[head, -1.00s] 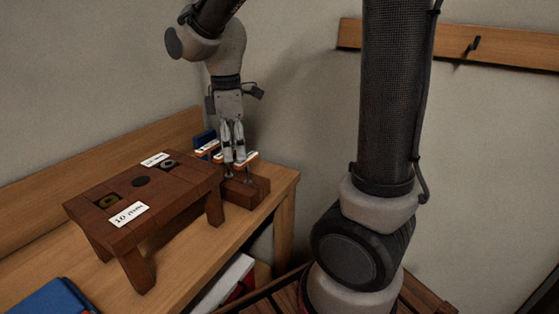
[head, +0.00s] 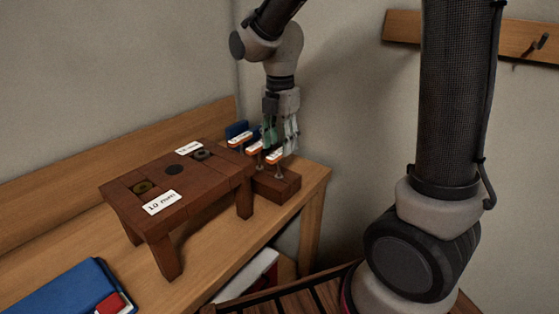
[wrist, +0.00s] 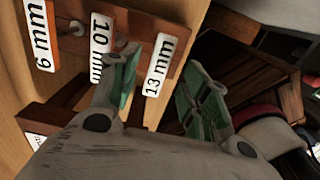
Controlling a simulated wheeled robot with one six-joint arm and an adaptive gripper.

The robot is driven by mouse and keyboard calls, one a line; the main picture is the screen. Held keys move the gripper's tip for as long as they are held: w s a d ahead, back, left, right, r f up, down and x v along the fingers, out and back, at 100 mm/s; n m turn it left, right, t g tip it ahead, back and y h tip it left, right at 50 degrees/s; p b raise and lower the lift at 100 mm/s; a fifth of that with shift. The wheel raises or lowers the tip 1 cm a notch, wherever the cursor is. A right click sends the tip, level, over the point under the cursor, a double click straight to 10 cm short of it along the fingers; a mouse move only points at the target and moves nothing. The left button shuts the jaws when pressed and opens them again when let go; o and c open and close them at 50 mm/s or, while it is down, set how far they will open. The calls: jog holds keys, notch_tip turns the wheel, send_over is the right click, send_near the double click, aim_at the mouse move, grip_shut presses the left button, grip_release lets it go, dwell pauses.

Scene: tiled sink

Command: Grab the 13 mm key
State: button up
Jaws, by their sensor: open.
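The 13 mm key shows in the wrist view by its white label (wrist: 160,65) on an orange-brown head, between my two fingers and apart from the right one. In the head view, the front-most labelled key (head: 275,156) on the wooden block (head: 280,186) appears to be this one, though its text is unreadable. My gripper (head: 280,136) is open and points down just above it; in the wrist view my gripper (wrist: 162,92) has one finger close to the label's left side. The key's shaft is largely hidden.
The 10 mm key (wrist: 101,32) and 6 mm key (wrist: 40,35) stand beside it on the block. A small wooden stand (head: 180,172) with round inserts and a 10 mm card (head: 162,203) is to the left. A blue book (head: 65,290) lies on the bench. The wall is behind.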

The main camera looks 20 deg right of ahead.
aim_at(279, 152)
notch_tip(279, 152, down, 4)
jog(key=shift+a+r, duration=0.1)
grip_shut()
